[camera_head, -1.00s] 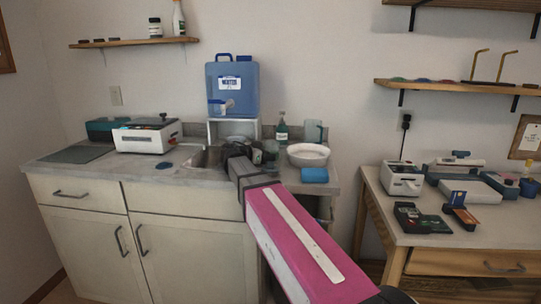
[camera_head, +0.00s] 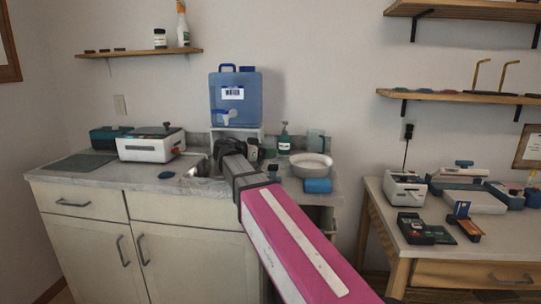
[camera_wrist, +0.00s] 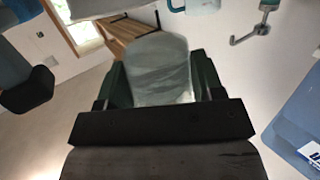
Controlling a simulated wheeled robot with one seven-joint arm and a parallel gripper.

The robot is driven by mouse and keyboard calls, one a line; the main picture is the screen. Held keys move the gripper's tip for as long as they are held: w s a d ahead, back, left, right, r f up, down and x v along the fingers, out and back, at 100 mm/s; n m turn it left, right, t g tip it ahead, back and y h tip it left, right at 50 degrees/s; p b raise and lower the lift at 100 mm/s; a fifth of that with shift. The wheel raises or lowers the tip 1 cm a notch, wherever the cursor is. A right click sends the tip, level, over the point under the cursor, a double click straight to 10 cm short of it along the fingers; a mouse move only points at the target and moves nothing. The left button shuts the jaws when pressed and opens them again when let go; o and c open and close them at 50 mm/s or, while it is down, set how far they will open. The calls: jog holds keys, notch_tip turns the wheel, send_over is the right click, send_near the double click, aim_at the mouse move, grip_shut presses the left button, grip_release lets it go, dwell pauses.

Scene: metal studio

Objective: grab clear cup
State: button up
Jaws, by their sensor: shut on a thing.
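The clear cup (camera_wrist: 158,68) is between the two dark fingers of my gripper (camera_wrist: 160,82) in the wrist view. It looks pale and see-through, and the fingers are shut on its two sides. In the head view, my gripper (camera_head: 238,150) is over the counter in front of the blue water jug, at the right side of the sink. My own arm covers part of that area, and I cannot make out the cup there.
The blue water jug (camera_head: 234,98) stands on a white stand behind my gripper. A soap bottle (camera_head: 284,138), white bowl (camera_head: 311,164) and blue sponge (camera_head: 318,186) are close on the right. A white machine (camera_head: 150,145) stands left of the sink (camera_head: 203,168).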

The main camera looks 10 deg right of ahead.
jog(key=s+a+r, duration=0.4)
jog(key=s, duration=0.1)
jog(key=shift+s+a, duration=0.2)
jog(key=shift+s, duration=0.05)
dwell(0.3)
jog(key=shift+r, duration=0.15)
dwell(1.1)
